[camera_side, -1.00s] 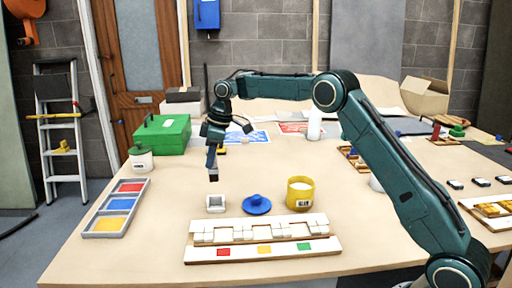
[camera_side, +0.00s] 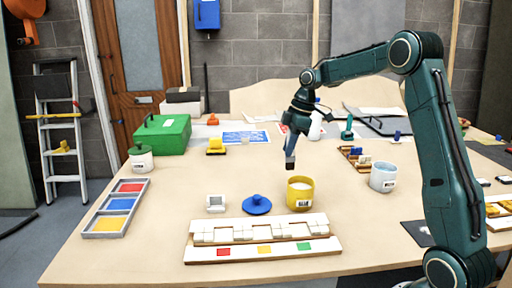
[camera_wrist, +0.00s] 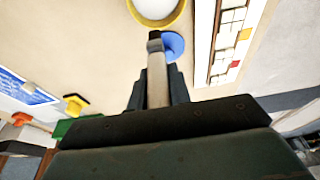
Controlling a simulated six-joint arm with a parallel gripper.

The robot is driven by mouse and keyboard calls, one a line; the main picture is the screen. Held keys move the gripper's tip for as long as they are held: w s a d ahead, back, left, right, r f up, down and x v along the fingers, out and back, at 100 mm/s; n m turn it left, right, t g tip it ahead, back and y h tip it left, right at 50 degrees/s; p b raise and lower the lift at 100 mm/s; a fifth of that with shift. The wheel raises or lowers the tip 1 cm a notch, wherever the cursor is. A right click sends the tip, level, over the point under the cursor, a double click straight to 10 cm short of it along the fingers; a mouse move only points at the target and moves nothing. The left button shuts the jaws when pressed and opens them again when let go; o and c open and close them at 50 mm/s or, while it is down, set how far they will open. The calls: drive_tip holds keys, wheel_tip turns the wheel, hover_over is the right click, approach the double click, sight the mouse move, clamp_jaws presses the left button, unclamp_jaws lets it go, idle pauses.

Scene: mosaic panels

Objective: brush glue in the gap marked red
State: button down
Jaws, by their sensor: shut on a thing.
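My gripper (camera_side: 294,138) is shut on a brush (camera_side: 290,161), which hangs nearly upright with its dark tip down. In the wrist view the brush (camera_wrist: 157,80) shows a pale handle and dark end, pointing toward the yellow pot. The yellow glue pot (camera_side: 300,197), open with white contents, stands just below the brush tip in the side view; tip and pot look apart. The white mosaic panel (camera_side: 262,245) lies in front, with gaps in its tile row above red (camera_side: 223,252), yellow and green marks. The red mark is at the left.
A blue lid (camera_side: 257,204) with a knob and a small white holder (camera_side: 216,203) stand left of the pot. A tray of red, blue and yellow (camera_side: 117,207) lies at the left. A grey cup (camera_side: 383,177) stands to the right. The table between is clear.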

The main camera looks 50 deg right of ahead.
drive_tip(key=shift+s+d, duration=0.45)
drive_tip(key=shift+s, duration=0.45)
drive_tip(key=shift+s+d, duration=0.45)
drive_tip(key=shift+s, duration=0.4)
drive_tip(key=shift+f, duration=0.15)
drive_tip(key=shift+f, duration=2.8)
drive_tip(key=shift+f, duration=0.65)
wheel_tip(320, 180, up, 7)
idle(0.7)
drive_tip(key=shift+r, duration=0.1)
idle(0.4)
drive_tip(key=w+a+f+m, duration=0.2)
drive_tip(key=a, duration=0.8)
drive_tip(key=w+a+f+m+h, duration=0.1)
drive_tip(key=w+a+f+m, duration=0.1)
drive_tip(key=a, duration=0.8)
drive_tip(key=shift+a+f+m+t, duration=0.15)
drive_tip(key=shift+f+m+t, duration=0.25)
drive_tip(key=shift+f+m, duration=0.3)
